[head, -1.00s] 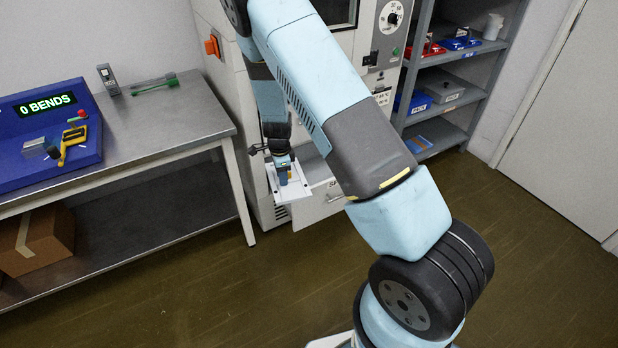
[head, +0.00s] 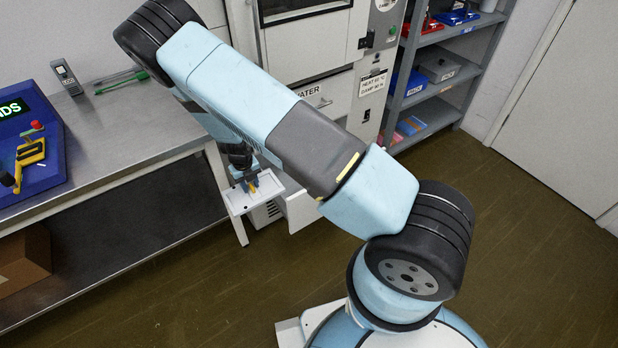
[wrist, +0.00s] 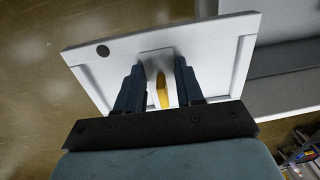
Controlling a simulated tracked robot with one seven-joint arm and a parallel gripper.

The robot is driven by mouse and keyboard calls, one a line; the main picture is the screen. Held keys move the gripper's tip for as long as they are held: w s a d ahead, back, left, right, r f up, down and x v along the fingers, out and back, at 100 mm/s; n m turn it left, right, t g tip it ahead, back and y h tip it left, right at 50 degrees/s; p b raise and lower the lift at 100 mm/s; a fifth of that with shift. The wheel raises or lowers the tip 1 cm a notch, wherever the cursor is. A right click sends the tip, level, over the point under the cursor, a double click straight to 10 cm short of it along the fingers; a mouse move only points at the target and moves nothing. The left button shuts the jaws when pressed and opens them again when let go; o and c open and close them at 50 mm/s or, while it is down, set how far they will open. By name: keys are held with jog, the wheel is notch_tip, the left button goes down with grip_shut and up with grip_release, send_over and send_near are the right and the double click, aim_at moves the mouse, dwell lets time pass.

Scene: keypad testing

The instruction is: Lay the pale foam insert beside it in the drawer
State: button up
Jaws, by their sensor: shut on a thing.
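A yellow part (wrist: 162,90) shows between the fingers.
The steel table (head: 130,130) stands left of the gripper, with a blue test panel (head: 50,165) on it. The white cabinet (head: 310,45) is behind the drawer. A grey shelf rack (head: 440,90) stands to the right. The floor (head: 520,250) at right is clear.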

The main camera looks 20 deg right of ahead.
aim_at(266, 182)
jog(key=shift+d+f+h, duration=0.3)
jog(key=shift+d+h, duration=0.05)
jog(key=shift+h, duration=0.15)
jog(key=shift+w+d+f+t+h, duration=0.15)
jog(key=shift+d+f+t+h, duration=0.1)
jog(key=shift+d+h, duration=0.25)
jog(key=shift+w+d+f+t+h, duration=0.15)
jog(key=shift+d+f+h, duration=0.15)
jog(key=shift+d, duration=0.4)
jog(key=shift+w+d+r, duration=0.1)
jog(key=shift+w+d, duration=0.1)
jog(key=shift+d, duration=0.4)
jog(key=shift+w+d, duration=0.15)
jog(key=shift+d, duration=0.45)
jog(key=w+d, duration=0.4)
jog(key=d, duration=0.9)
jog(key=shift+w+d+f+g+y, duration=0.2)
jog(key=shift+d+f+y, duration=0.5)
jog(key=shift+f, duration=1.25)
jog(key=shift+w+d+f+g+y, duration=0.15)
jog(key=shift+d+f+y, duration=0.2)
jog(key=shift+d+f, duration=1.15)
jog(key=shift+w+d+f+g+y, duration=0.2)
jog(key=shift+d+f+y, duration=0.3)
jog(key=shift+f, duration=1.9)
jog(key=shift+a+f, duration=0.1)
jog(key=shift+f, duration=0.5)
jog(key=o, duration=1.1)
